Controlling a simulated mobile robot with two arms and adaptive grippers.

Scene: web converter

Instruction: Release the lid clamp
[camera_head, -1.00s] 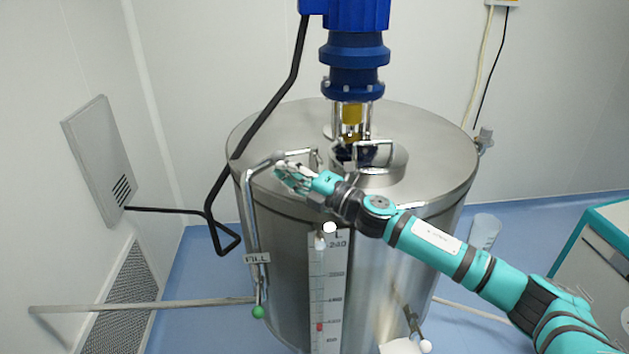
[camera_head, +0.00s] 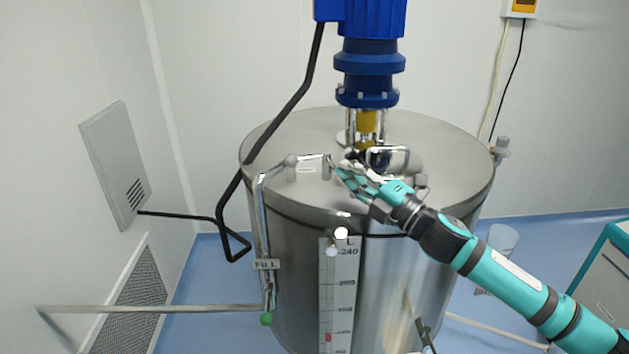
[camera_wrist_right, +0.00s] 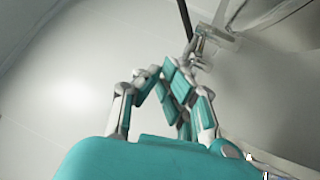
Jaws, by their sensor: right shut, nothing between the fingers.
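A large steel tank has a flat lid (camera_head: 295,130). A round hatch (camera_head: 408,163) with a handle loop stands on it near the front. I cannot tell for sure which part is the lid clamp. A small labelled metal bracket (camera_head: 308,157) stands left of the hatch, by the fill pipe's top end. My right gripper (camera_head: 343,172) is shut and empty, just in front of the hatch and right of the bracket; it hides the hatch's front left side. The right wrist view shows its fingers (camera_wrist_right: 172,82) together, with blurred metal fittings (camera_wrist_right: 212,38) beyond. My left gripper is out of view.
A blue motor (camera_head: 370,70) rises above the lid's centre, with a black hose to its left. The fill pipe (camera_head: 259,215) runs down the tank's left side. The lid's left part is clear.

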